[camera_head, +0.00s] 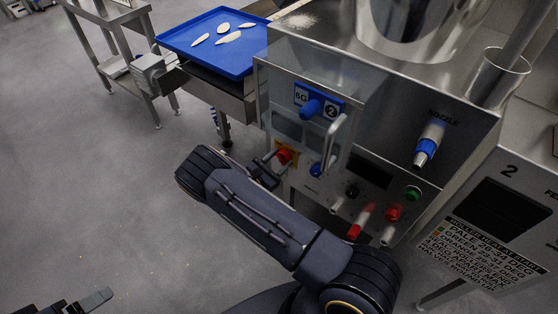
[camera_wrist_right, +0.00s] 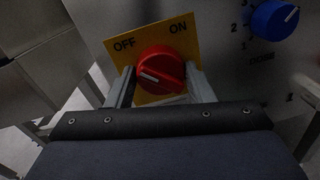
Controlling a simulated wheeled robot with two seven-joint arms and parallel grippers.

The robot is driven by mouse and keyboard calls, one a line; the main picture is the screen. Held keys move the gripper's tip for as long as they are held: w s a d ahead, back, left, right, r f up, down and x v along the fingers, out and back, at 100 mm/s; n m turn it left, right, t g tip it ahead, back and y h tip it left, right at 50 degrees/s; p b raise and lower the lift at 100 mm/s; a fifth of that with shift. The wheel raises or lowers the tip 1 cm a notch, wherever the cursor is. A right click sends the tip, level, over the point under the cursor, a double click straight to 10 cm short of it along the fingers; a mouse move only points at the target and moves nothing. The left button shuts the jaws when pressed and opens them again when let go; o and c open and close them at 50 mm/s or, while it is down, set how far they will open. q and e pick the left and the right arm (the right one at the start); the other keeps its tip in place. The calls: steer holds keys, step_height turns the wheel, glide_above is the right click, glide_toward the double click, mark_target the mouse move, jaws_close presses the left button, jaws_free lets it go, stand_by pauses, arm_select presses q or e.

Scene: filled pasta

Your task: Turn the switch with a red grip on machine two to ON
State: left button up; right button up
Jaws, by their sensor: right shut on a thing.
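The red switch (camera_head: 284,155) sits on a yellow plate low on the left of the steel machine's front. In the right wrist view the red grip (camera_wrist_right: 161,71) is close, with OFF at upper left and ON at upper right of the yellow plate (camera_wrist_right: 180,43). Its white mark is on the grip's left part, nearly level, its left end toward the OFF side. My right gripper (camera_head: 270,168) is at the switch, its fingers (camera_wrist_right: 162,88) on either side of the red grip, shut on it. Part of my left gripper (camera_head: 92,301) shows at bottom left, away from the machine.
A blue knob (camera_wrist_right: 275,19) is right of the switch. Red and green buttons (camera_head: 412,193) are farther right. A blue tray (camera_head: 213,42) stands behind left.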

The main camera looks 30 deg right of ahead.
steer(key=m+b, duration=0.7)
steer(key=m, duration=0.2)
steer(key=shift+f+m+y, duration=0.15)
steer(key=shift+m+y, duration=0.15)
steer(key=m+b, duration=0.4)
steer(key=m, duration=0.1)
steer(key=shift+s+t, duration=0.1)
steer(key=shift+t, duration=0.2)
steer(key=shift+m+y+b, duration=0.3)
steer(key=shift+m+b, duration=1.1)
steer(key=shift+b, duration=0.25)
steer(key=shift+r, duration=0.2)
steer(key=o, duration=1)
steer(key=shift+c, duration=0.2)
